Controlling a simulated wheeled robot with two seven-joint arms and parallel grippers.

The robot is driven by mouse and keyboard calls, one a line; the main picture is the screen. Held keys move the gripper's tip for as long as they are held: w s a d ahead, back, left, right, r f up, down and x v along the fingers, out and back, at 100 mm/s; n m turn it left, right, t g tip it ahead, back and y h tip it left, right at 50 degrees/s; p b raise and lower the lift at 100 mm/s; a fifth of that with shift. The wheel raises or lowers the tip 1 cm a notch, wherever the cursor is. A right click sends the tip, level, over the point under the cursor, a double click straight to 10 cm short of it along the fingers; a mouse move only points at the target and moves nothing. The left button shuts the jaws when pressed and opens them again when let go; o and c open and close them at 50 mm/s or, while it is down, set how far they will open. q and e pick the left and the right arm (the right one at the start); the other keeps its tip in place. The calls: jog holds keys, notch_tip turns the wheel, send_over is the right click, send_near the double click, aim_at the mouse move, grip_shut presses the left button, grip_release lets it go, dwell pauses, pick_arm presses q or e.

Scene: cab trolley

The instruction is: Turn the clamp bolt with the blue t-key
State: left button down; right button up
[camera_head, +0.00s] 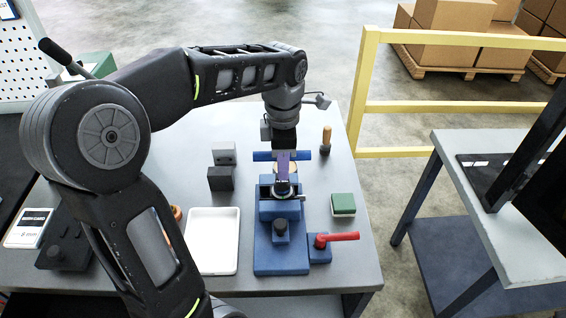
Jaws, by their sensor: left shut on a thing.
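The blue t-key shows its crossbar (262,156) level, sticking out on both sides of my left gripper (284,158). My left gripper points down and is shut on the t-key above the far part of the blue clamp fixture (279,257). The fixture stands on the grey table, with a dark round knob (281,229) on its near part. The key's lower end and the clamp bolt are hidden or too small to tell, so I cannot tell whether they are engaged. My right gripper does not show.
A red-handled lever (338,237) and a green-topped block (343,204) are on the right. A wooden-handled tool (326,139) stands behind. A yellow rail (365,90) stands beyond the table.

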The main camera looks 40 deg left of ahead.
pick_arm(q)
jog(key=m, duration=0.5)
jog(key=shift+m+p, duration=0.35)
jog(key=shift+m, duration=0.45)
jog(key=m, duration=0.3)
jog(key=shift+m, duration=0.3)
jog(key=m, duration=0.3)
jog(key=shift+s+r+p, duration=0.1)
jog(key=shift+p, duration=0.2)
jog(key=shift+m, duration=1.1)
